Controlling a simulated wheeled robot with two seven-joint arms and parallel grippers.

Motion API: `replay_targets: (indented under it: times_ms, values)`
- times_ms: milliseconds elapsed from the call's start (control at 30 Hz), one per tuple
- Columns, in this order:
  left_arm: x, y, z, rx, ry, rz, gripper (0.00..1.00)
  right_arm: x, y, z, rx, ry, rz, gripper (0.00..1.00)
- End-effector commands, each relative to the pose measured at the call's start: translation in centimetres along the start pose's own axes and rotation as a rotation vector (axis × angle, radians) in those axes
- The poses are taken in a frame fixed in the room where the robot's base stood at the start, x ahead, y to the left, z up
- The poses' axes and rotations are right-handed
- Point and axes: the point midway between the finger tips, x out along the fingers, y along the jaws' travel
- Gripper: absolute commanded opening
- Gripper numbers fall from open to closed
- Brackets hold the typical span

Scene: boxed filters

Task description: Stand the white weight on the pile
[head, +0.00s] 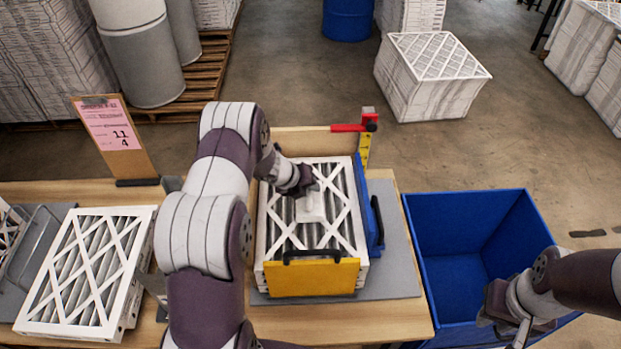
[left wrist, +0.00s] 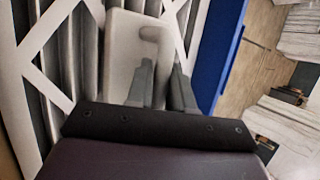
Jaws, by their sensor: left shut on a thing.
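The white weight (head: 312,208) is a pale block at the middle of the pile of filters (head: 345,238), which has white lattice faces over grey pleats. My left gripper (head: 306,190) is over the pile, shut on the weight's handle. In the left wrist view the weight (left wrist: 125,50) appears upright against the lattice, its bent handle running down to the gripper fingers (left wrist: 162,85). I cannot tell whether its base touches the top filter. My right gripper (head: 518,325) is at the lower right by the blue bin, apart from the pile; its jaw opening is unclear.
A yellow plate (head: 312,278) fronts the pile, and a blue side piece (head: 373,215) stands at its right. Another filter stack (head: 85,270) lies left. A clipboard sign (head: 115,135) stands at the back left. The blue bin (head: 465,270) is empty where visible.

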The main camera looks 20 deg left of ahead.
Motion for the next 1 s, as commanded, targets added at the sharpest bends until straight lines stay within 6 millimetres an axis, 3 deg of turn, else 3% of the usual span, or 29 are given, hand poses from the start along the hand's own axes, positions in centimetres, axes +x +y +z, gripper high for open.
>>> replay_targets:
  times_ms: [333,367,400,433,767,867,1000]
  values:
    - [0.6,0.2,0.1,0.004,-0.008,-0.004,0.0,-0.3,0.0,0.0,0.0,0.0,0.0,0.27]
    - [0.7,0.4,-0.2,0.001,-0.003,-0.001,0.31,-0.2,0.0,0.0,0.0,0.0,0.0,0.27]
    - [0.7,0.4,-0.2,0.001,-0.003,-0.001,0.44,-0.2,0.0,0.0,0.0,0.0,0.0,0.27]
    - [0.7,0.4,-0.2,0.001,-0.003,-0.001,0.47,-0.2,0.0,0.0,0.0,0.0,0.0,0.27]
    - [0.2,0.4,-0.1,0.002,-0.005,-0.001,0.47,0.0,0.0,0.0,0.0,0.0,0.0,0.27]
    - [-1.1,0.5,-0.1,0.002,-0.006,-0.002,0.47,0.5,0.0,0.1,0.0,0.0,0.0,0.27]
    - [-4.5,0.6,-0.1,0.002,-0.008,-0.001,0.47,1.2,0.0,0.1,0.0,0.0,0.0,0.27]
